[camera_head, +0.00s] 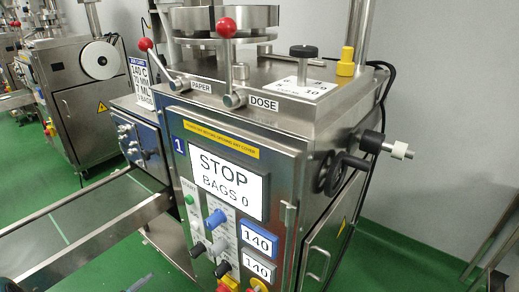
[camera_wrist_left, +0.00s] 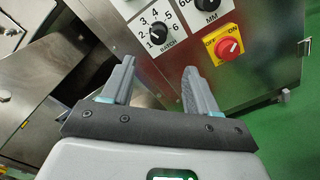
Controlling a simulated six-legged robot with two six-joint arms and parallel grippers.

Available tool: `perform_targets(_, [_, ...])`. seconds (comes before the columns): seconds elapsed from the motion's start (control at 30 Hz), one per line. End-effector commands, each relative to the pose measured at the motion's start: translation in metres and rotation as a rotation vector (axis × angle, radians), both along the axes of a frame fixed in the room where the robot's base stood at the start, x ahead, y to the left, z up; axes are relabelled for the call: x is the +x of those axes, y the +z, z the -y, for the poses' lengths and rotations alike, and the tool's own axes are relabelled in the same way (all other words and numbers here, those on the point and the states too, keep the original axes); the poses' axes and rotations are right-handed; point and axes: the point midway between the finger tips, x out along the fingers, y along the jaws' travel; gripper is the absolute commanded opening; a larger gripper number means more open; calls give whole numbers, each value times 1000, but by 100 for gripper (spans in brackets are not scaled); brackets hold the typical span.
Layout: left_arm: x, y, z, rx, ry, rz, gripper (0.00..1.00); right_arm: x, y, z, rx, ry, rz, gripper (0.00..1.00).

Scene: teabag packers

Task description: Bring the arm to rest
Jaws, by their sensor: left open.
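My left gripper (camera_wrist_left: 160,88) shows in the left wrist view with its two grey fingers apart and nothing between them. It is in front of the lower front panel of the teabag packer, near the BATCH dial (camera_wrist_left: 157,36) and the red and yellow OFF/ON switch (camera_wrist_left: 224,46). I cannot tell whether it touches the panel. In the head view the packer (camera_head: 285,150) stands in the middle, its screen (camera_head: 228,184) reading STOP, BAGS 0. Neither gripper shows in the head view.
Red-knobbed PAPER (camera_head: 146,45) and DOSE (camera_head: 226,30) levers stand up on the packer's top. A handwheel (camera_head: 328,172) juts from its right side. A conveyor (camera_head: 85,235) runs at the lower left. Another machine (camera_head: 85,85) stands behind left. Green floor (camera_head: 420,255) is open at right.

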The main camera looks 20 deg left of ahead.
Motion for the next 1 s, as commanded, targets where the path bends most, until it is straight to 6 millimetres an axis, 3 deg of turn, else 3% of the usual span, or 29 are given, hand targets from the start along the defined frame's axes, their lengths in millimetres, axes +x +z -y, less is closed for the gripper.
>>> perform_targets(0.07, [1,-5,17,-8,-50,-33,59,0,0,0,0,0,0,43])
perform_targets(0.13, [0,-15,48,-14,-150,-99,59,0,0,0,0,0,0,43])
perform_targets(0.23, [-15,-37,116,1,-383,-254,59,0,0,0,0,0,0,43])
perform_targets(0.3, [-40,-56,167,56,-581,-386,59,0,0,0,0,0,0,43])
perform_targets(0.37, [-70,-71,206,142,-761,-496,59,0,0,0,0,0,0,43])
perform_targets(0.43, [-114,-91,240,315,-982,-614,59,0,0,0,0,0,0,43])
perform_targets(0.5, [-147,-107,253,531,-1150,-675,59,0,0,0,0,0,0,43])
perform_targets(0.63, [-170,-124,257,903,-1310,-640,59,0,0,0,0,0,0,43])
perform_targets(0.77, [-164,-128,266,1193,-1356,-486,59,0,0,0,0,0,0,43])
perform_targets(0.93, [-145,-114,299,1435,-1331,-179,59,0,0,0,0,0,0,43])
perform_targets(1.0, [-144,-82,294,1424,-1324,-207,59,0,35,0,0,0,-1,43])
